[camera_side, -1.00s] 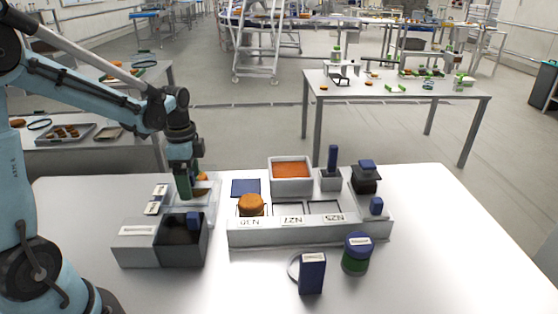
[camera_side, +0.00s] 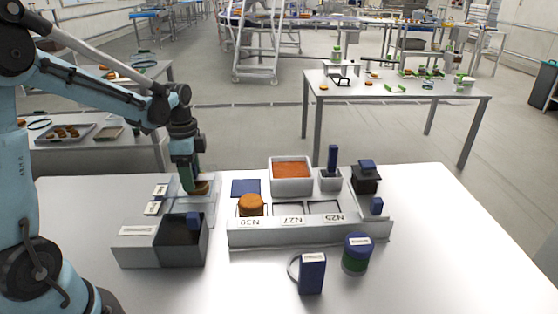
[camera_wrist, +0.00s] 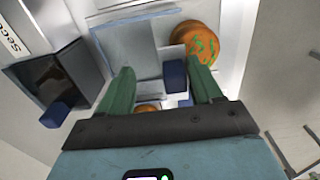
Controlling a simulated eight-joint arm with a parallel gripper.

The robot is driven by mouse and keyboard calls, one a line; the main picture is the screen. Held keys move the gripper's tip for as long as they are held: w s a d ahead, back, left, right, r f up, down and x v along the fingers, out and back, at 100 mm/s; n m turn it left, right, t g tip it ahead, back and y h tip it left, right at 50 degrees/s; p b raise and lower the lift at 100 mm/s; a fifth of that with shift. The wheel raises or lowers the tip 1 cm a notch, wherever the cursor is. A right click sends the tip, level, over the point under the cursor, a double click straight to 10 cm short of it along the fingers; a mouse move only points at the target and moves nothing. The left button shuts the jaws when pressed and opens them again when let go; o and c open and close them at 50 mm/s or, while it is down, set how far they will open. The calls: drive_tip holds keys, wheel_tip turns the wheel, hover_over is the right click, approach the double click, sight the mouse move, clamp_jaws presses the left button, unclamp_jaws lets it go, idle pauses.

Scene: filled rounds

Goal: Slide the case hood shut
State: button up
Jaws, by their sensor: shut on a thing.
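The case (camera_side: 208,212) stands at the left of the white table, with a clear hood that shows as a pale see-through panel (camera_wrist: 130,45) in the wrist view. A blue handle (camera_wrist: 175,75) stands on the hood. My gripper (camera_side: 188,190) is down at the case, and its green fingers (camera_wrist: 160,70) are shut on the handle. A second orange round (camera_wrist: 148,107) is partly hidden by my gripper. The hood's far edge is hard to make out.
A grey box (camera_side: 135,245) with a dark open compartment and blue knob (camera_side: 193,219) stands just in front. A labelled rack (camera_side: 300,236) with an orange round (camera_side: 251,204) is to the right. A blue box (camera_side: 312,273) and a jar (camera_side: 356,254) stand at the front.

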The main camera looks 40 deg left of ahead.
drive_tip(key=shift+w+a+f, duration=0.15)
drive_tip(key=shift+w+a, duration=0.9)
drive_tip(key=shift+w+a+f, duration=0.15)
drive_tip(key=shift+w+a, duration=0.85)
drive_tip(key=o, duration=0.9)
drive_tip(key=shift+o, duration=0.2)
wheel_tip(320, 180, up, 7)
